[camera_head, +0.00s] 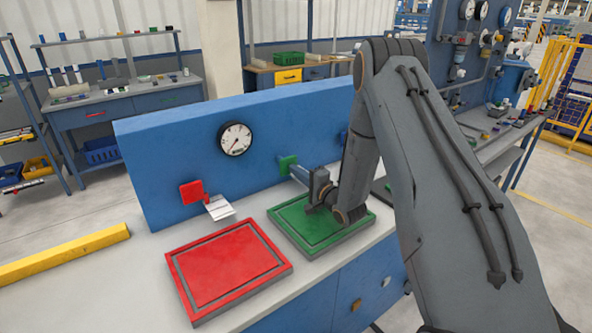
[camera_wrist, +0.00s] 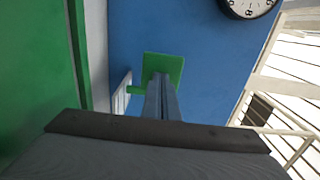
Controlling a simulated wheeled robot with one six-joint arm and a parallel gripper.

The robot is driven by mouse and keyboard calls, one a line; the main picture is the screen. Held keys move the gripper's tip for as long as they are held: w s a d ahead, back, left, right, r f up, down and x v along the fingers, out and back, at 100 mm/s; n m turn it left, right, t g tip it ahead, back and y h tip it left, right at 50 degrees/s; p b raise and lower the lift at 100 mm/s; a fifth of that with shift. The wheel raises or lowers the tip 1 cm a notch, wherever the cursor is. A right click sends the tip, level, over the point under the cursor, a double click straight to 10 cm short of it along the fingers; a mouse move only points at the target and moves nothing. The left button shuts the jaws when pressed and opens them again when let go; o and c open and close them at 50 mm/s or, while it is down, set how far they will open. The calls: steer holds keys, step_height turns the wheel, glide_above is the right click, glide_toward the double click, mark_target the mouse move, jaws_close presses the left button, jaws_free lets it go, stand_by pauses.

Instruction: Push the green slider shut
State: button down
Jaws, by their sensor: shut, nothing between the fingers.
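The green slider (camera_head: 287,162) is a small green block on the face of the blue upright panel (camera_head: 180,145), above the green tray (camera_head: 290,226). In the wrist view the slider (camera_wrist: 172,63) is a green square plate with a short green bar running left to a pale plate (camera_wrist: 121,98). My gripper (camera_head: 298,174) is beside the slider in the head view and hides part of it. In the wrist view my gripper's fingers (camera_wrist: 162,78) are together, empty, and their tips overlap the green plate. I cannot tell whether they touch it.
A red slider (camera_head: 192,192) with a pale plate (camera_head: 219,208) is on the panel's left, above a red tray (camera_head: 230,266). A round gauge (camera_head: 235,139) is between the sliders. A yellow bar (camera_head: 65,255) lies at the left. My arm covers the panel's right side.

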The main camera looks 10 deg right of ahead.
mark_target(289, 173)
steer(key=shift+w, duration=0.2)
steer(key=b+x, duration=0.2)
steer(key=x, duration=0.2)
steer(key=shift+f, duration=0.1)
steer(key=shift+w+a+b, duration=0.1)
steer(key=shift+w+b, duration=0.15)
steer(key=shift+b, duration=0.05)
steer(key=shift+r, duration=0.3)
